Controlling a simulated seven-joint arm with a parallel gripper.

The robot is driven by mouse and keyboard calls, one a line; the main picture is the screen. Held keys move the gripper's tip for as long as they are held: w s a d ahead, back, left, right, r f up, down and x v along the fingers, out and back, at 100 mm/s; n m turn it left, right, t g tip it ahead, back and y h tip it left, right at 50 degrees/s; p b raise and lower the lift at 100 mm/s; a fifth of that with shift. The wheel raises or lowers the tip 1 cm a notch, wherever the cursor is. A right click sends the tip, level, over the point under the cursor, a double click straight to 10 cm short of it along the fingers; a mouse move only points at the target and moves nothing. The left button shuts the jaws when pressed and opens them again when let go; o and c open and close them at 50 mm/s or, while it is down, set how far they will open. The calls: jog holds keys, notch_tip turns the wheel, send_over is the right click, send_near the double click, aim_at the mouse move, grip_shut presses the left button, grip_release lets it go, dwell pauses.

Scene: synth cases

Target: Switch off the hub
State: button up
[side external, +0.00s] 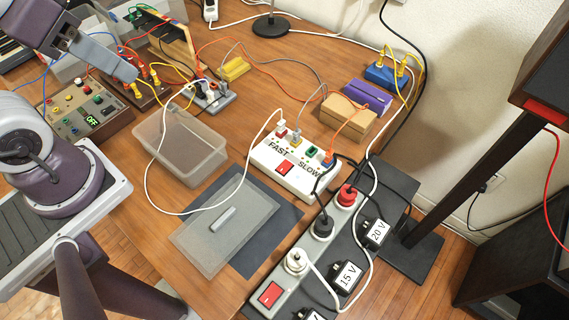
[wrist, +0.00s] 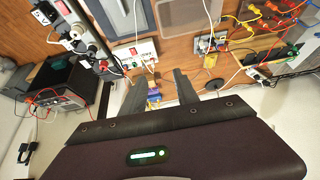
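The hub (side external: 262,160) is a white box marked FAST and SLOW, in the middle of the table in the side external view. It has a red rocker switch (side external: 285,168) on top and several coloured plugs along its back edge. I cannot tell which way the rocker is tipped. The hub also shows small in the wrist view (wrist: 121,54), beyond my fingertips. My gripper (wrist: 159,76) has two dark fingers spread apart with nothing held between them. It is apart from the hub.
A power strip (side external: 335,224) with plugs, adapters and its own red switch (side external: 270,294) stands in front right. A clear bin (side external: 180,150), a grey plate (side external: 215,238), a cardboard box (side external: 342,118) and a purple block (side external: 368,96) surround the hub. Loose cables cross around it.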

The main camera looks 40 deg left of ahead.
jog(key=c, duration=0.3)
jog(key=w+d+n, duration=0.1)
jog(key=w, duration=0.1)
jog(key=w+d+n+g, duration=0.1)
jog(key=w+n, duration=0.1)
jog(key=w+d+f+n+h, duration=0.1)
jog(key=w+n, duration=0.1)
jog(key=w, duration=0.1)
jog(key=shift+g, duration=0.3)
grip_shut()
jog(key=w+d+f+n+g, duration=0.1)
jog(key=w+d+f+n, duration=0.2)
jog(key=f, duration=0.3)
jog(key=w+d+f+n, duration=0.3)
jog(key=w+f+n, duration=0.2)
jog(key=f, duration=0.1)
jog(key=w+d+f+n+g+y, duration=0.1)
jog(key=w+d+f+n, duration=0.3)
jog(key=f+n, duration=0.1)
jog(key=shift+f+g, duration=0.3)
jog(key=shift+f, duration=0.45)
jog(key=shift+w+d, duration=0.1)
